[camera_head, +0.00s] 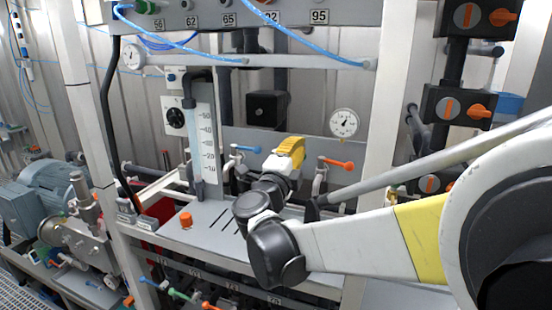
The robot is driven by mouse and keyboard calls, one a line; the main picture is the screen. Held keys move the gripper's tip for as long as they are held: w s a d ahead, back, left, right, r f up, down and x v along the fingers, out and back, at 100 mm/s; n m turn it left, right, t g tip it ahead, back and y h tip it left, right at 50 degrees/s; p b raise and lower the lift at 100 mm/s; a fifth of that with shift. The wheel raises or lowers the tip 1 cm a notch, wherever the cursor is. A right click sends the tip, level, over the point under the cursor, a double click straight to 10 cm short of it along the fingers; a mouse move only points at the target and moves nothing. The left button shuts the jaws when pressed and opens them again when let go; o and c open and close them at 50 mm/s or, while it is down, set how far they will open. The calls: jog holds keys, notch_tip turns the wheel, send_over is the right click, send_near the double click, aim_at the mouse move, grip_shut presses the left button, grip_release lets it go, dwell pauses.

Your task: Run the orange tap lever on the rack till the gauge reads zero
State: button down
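An orange tap lever (335,163) sticks out to the right from a pale tap on the rack. A round white gauge (344,122) is on the grey panel just above it; its dark needle is too small to read. My arm reaches in from the right, and its white and yellow end with my gripper (289,153) is left of the orange lever, in front of the panel. A gap shows between the two in the picture. The fingers cannot be made out, so I cannot tell whether they are open or hold anything.
A blue-handled tap (245,149) is left of my arm's end. A scaled level column (205,135) stands further left. A second gauge (132,56) is at upper left. Orange-handled valves (481,111) are at right. Blue hoses (310,48) cross above. An orange knob (186,219) is on the grey shelf.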

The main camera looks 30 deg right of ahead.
jog(key=w+a+r+n+t+y+p, duration=0.5)
jog(key=w+a+r+n+t+y, duration=0.2)
jog(key=w+r+n+y, duration=0.15)
jog(key=n+g+p, duration=0.4)
jog(key=g+p, duration=0.8)
jog(key=g, duration=0.5)
send_over(335, 163)
jog(key=s+a, duration=0.1)
jog(key=s, duration=0.4)
notch_tip(335, 163, down, 7)
jog(key=shift+h, duration=0.45)
jog(key=x, duration=0.9)
jog(key=shift+s+f+p, duration=0.1)
jog(key=shift+f+p, duration=0.2)
jog(key=shift+f, duration=0.05)
